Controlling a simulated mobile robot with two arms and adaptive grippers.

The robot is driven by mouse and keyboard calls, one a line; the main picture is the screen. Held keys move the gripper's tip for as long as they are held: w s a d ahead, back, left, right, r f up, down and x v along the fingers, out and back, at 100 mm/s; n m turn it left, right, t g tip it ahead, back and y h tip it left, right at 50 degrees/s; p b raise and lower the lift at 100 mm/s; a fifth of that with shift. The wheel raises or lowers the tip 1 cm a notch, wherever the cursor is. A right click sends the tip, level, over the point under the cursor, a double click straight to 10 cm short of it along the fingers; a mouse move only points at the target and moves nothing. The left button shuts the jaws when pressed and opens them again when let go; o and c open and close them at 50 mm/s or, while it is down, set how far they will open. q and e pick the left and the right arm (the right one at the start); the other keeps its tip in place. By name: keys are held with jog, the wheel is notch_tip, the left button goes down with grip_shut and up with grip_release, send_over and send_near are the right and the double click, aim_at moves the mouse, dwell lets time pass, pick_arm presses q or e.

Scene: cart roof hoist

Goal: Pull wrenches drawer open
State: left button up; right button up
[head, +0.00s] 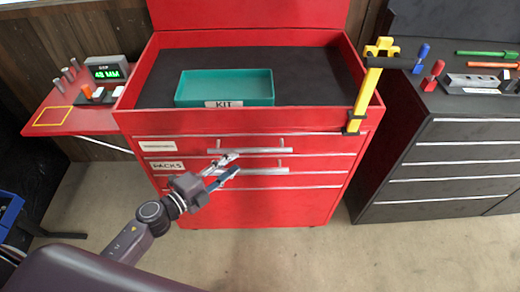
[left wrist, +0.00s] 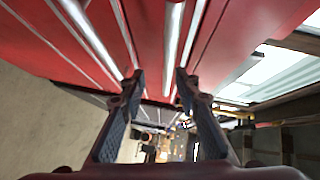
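The red tool cart (head: 255,205) has stacked drawers with silver bar handles. The top drawer's white label (head: 158,146) is too small to read; the drawer below is labelled PACKS (head: 167,165). Both drawers look shut. The upper handle (head: 250,150) and the lower handle (head: 262,171) lie close to my left gripper (head: 237,163). That gripper is open, its fingers apart in front of the drawers. In the left wrist view my left gripper (left wrist: 158,76) faces the red front, with a silver bar (left wrist: 172,35) just beyond the gap; contact cannot be told. My right gripper is not in view.
A teal KIT tray (head: 225,86) sits on the cart top. A yellow post (head: 366,95) stands at its right edge. A red side shelf (head: 75,110) holds a display (head: 107,69). A dark cabinet (head: 440,160) stands right. Floor in front is clear.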

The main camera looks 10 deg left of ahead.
aim_at(250, 152)
pick_arm(q)
jog(key=shift+m+h, duration=0.3)
jog(key=shift+m, duration=0.2)
jog(key=x, duration=0.2)
jog(key=r+x, duration=0.1)
jog(key=x, duration=0.2)
jog(key=d+p+x, duration=0.1)
jog(key=x, duration=0.1)
jog(key=shift+w+d+r, duration=0.15)
jog(key=shift+d+r, duration=0.05)
jog(key=shift+w+d+f, duration=0.1)
jog(key=shift+w+d, duration=0.1)
jog(key=shift+w, duration=0.1)
jog(key=shift+c, duration=0.2)
grip_shut()
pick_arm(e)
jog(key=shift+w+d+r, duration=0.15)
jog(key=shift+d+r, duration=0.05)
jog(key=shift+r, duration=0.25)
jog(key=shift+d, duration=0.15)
